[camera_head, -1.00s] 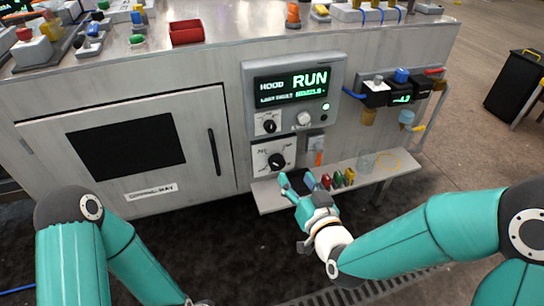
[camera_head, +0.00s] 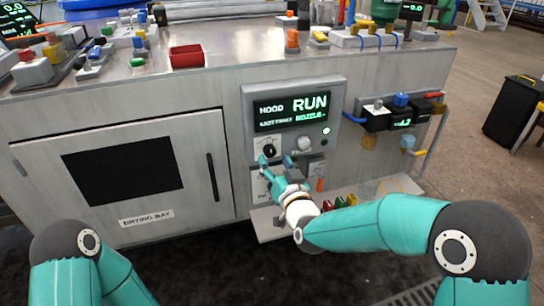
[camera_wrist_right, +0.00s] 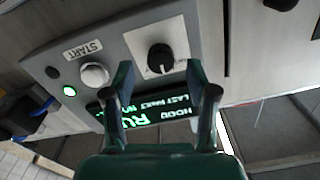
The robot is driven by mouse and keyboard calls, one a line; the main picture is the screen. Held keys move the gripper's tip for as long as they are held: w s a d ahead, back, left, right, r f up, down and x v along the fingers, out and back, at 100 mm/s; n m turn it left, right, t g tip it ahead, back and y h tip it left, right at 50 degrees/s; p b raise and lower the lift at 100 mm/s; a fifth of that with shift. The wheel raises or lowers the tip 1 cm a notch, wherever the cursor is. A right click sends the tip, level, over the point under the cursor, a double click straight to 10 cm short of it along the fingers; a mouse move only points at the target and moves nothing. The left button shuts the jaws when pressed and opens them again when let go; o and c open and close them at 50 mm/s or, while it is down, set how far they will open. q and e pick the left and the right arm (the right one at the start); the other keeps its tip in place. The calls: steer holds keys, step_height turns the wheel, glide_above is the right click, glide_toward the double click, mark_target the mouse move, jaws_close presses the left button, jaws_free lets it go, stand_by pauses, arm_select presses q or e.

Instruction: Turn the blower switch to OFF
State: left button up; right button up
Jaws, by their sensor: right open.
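A black rotary switch (camera_head: 269,152) sits on a white plate at the lower left of the control panel, beside a round START button (camera_head: 305,143). The same black switch shows in the right wrist view (camera_wrist_right: 160,58), with the START button (camera_wrist_right: 94,74) next to it. Its label is too small to read. My right gripper (camera_head: 276,162) is open and empty, just below and in front of this switch, with no clear contact. In the wrist view the switch lies between and beyond the open fingers (camera_wrist_right: 158,82). My left gripper is out of view.
The panel display (camera_head: 292,111) reads HOOD RUN, with a lit green lamp (camera_head: 326,131) below it. A second dial plate (camera_head: 258,190) is mostly hidden by my right gripper. A shelf (camera_head: 270,234) with small coloured items juts out below. A cabinet door (camera_head: 105,223) is at left.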

mark_target(271, 155)
steer(key=shift+x, duration=1.7)
jaws_close()
